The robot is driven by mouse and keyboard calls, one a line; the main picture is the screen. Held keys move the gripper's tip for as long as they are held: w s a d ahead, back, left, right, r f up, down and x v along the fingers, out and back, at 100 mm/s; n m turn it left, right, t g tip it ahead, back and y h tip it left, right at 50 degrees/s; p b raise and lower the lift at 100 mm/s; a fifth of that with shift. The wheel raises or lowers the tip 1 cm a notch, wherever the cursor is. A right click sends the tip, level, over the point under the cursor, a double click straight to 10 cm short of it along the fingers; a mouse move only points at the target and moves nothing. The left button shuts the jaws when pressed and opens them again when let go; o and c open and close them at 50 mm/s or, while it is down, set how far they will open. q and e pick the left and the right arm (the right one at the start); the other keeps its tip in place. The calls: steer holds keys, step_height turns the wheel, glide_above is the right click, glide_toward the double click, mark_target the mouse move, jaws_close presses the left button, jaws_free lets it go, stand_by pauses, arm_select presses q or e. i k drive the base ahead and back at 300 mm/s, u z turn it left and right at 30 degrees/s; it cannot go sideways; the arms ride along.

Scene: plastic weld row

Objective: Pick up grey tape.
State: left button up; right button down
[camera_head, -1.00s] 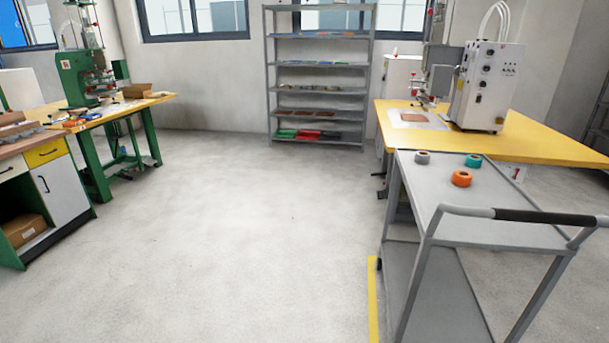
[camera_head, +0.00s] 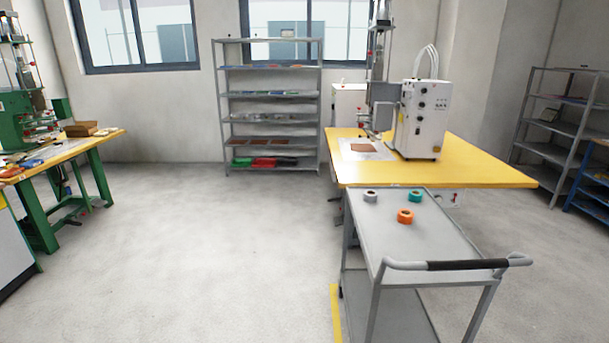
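The grey tape (camera_head: 370,196) is a small roll lying flat on the top shelf of a grey cart (camera_head: 398,236). It sits near the cart's far left corner, beside the yellow table. A teal tape roll (camera_head: 415,196) lies to its right, and an orange tape roll (camera_head: 405,215) lies nearer the cart's handle. The three rolls are apart from one another. Neither of my grippers shows in the head view.
The cart's black-gripped handle (camera_head: 455,265) faces the near right. A yellow table (camera_head: 470,170) with a white machine (camera_head: 423,118) stands behind the cart. Open floor (camera_head: 210,240) lies left of the cart. A green-legged workbench (camera_head: 75,150) stands at the left.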

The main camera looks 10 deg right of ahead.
mark_target(370, 196)
steer(key=z, duration=0.45)
steer(key=k, duration=1.1)
steer(key=z, duration=1.5)
steer(key=i, duration=2.15)
steer(key=z, duration=0.35)
steer(key=i, duration=1.95)
steer(key=u, duration=0.55)
steer(key=i, duration=0.9)
steer(key=u, duration=1.7)
steer(key=i, duration=1.1)
steer(key=u, duration=0.85)
